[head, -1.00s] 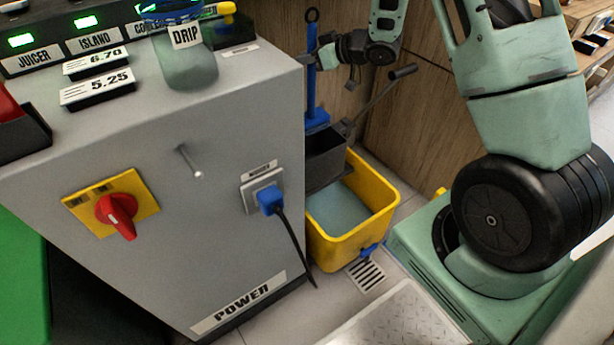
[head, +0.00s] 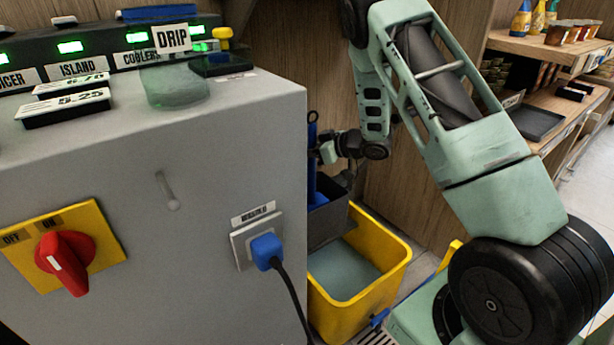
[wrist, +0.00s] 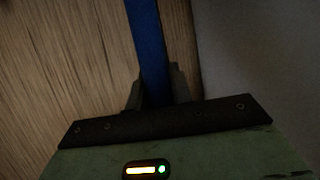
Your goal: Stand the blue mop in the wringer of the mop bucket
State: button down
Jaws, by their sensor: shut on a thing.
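The blue mop (head: 312,168) stands roughly upright beside the grey cabinet's right edge, its top loop above my gripper. My gripper (head: 322,152) is shut on the mop's handle; in the wrist view the blue handle (wrist: 147,40) runs up from between my fingers (wrist: 157,88). The yellow mop bucket (head: 392,277) is on the floor below, with its dark grey wringer (head: 328,223) at the back left. The mop's lower end is at the wringer, partly hidden by the cabinet edge, so I cannot tell how deep it sits.
The grey cabinet (head: 190,150) blocks the left side, with a red switch (head: 66,262) and a blue plug (head: 266,250) on its front. A wooden wall (head: 280,60) is close behind the mop. Shelves (head: 545,50) with bottles and jars stand at the right.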

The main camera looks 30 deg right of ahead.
jog(key=shift+f+b, duration=1.05)
jog(key=shift+f, duration=1.7)
jog(key=shift+f, duration=0.15)
jog(key=c, duration=1.2)
grip_release()
jog(key=shift+c, duration=0.2)
jog(key=shift+s+d+r, duration=0.2)
jog(key=shift+s+r, duration=0.05)
jog(key=shift+r, duration=0.15)
jog(key=p, duration=0.4)
send_near(309, 166)
jog(key=shift+d+f, duration=0.35)
jog(key=shift+d, duration=0.35)
